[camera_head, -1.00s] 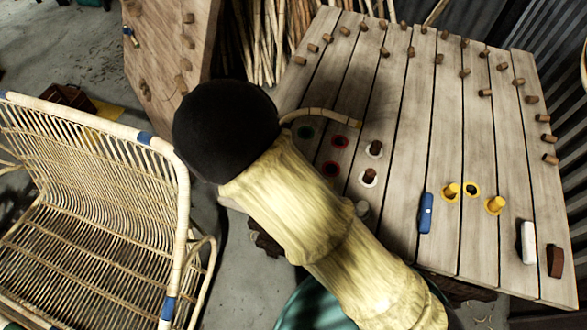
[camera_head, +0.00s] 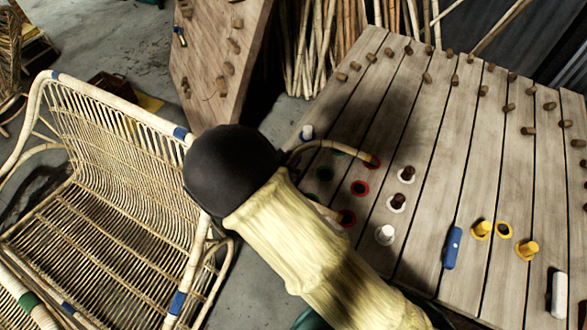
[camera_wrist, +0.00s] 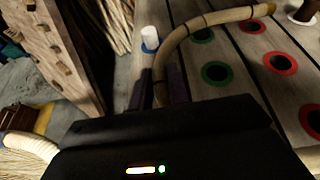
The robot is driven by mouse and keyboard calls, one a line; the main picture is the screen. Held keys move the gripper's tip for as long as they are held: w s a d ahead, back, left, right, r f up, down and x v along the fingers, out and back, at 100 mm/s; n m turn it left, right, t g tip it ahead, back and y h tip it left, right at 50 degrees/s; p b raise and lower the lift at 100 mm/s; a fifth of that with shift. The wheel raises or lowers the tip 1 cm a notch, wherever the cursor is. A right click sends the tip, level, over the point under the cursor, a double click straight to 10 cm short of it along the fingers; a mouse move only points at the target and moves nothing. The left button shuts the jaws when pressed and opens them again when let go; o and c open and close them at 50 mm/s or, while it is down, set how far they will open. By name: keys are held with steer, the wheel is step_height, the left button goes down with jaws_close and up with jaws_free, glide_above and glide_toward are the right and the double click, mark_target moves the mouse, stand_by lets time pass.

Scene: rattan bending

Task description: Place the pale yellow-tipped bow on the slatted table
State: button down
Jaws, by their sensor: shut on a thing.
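The bow is a pale, bent rattan rod (camera_head: 318,145) over the left part of the slatted table (camera_head: 440,150). In the wrist view the bow (camera_wrist: 205,22) curves up from my gripper (camera_wrist: 158,90) and runs right to a yellowish tip near a red ring. My gripper is shut on the bow at its bend, with dark fingers on both sides of it. In the head view my black wrist hides the gripper. A short pale piece by the lower red ring may be the bow's other end. Whether the bow touches the table is unclear.
Green ring (camera_head: 325,174) and red ring (camera_head: 360,188) holes lie under the bow. A white and blue peg (camera_head: 307,132) stands close to the gripper. A rattan chair (camera_head: 120,180) is left.

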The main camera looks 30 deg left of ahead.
steer(key=shift+f, duration=0.2)
steer(key=shift+f, duration=1.85)
steer(key=c, duration=1.3)
jaws_free()
steer(key=v, duration=1.2)
steer(key=shift+d, duration=0.1)
